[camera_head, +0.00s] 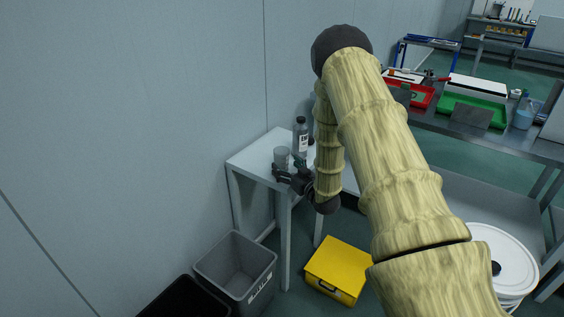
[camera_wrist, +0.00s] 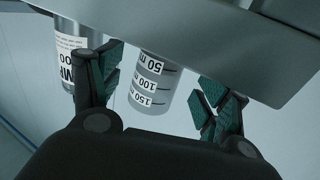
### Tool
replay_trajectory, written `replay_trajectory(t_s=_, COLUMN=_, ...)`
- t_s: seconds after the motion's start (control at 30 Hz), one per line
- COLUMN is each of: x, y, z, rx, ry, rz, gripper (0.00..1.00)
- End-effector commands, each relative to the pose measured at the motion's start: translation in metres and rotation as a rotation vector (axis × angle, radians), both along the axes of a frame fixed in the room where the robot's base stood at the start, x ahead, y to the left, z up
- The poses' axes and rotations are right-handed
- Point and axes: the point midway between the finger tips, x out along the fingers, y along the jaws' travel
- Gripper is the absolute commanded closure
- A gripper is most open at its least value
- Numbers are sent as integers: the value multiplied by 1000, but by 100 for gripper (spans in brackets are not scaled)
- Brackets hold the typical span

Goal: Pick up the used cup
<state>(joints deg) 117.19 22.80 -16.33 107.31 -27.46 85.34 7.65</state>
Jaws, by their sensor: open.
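The used cup (camera_head: 281,157) is a small grey, translucent cup on the white side table (camera_head: 251,160). It also shows in the wrist view, where the cup (camera_wrist: 151,88) carries printed volume marks and appears upside down. My gripper (camera_head: 291,173) is at the table's near edge, close to the cup. In the wrist view my gripper (camera_wrist: 160,86) is open, with a teal-padded finger on each side of the cup. Gaps show between the cup and both fingers. I cannot tell how deep the cup sits between them.
A labelled bottle (camera_head: 301,137) stands just behind the cup, and the bottle (camera_wrist: 70,50) shows beside the left finger. The wall (camera_head: 150,110) is close behind. Below are a grey bin (camera_head: 236,268), a yellow box (camera_head: 337,268) and a white lidded bucket (camera_head: 510,258).

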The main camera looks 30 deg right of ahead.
Motion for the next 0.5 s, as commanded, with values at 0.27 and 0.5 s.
replay_trajectory(t_s=0.27, x=33, y=-1, z=0, rx=-1, ry=1, rz=-1, gripper=24)
replay_trajectory(t_s=0.5, x=38, y=-1, z=0, rx=0, ry=0, rz=-1, gripper=24)
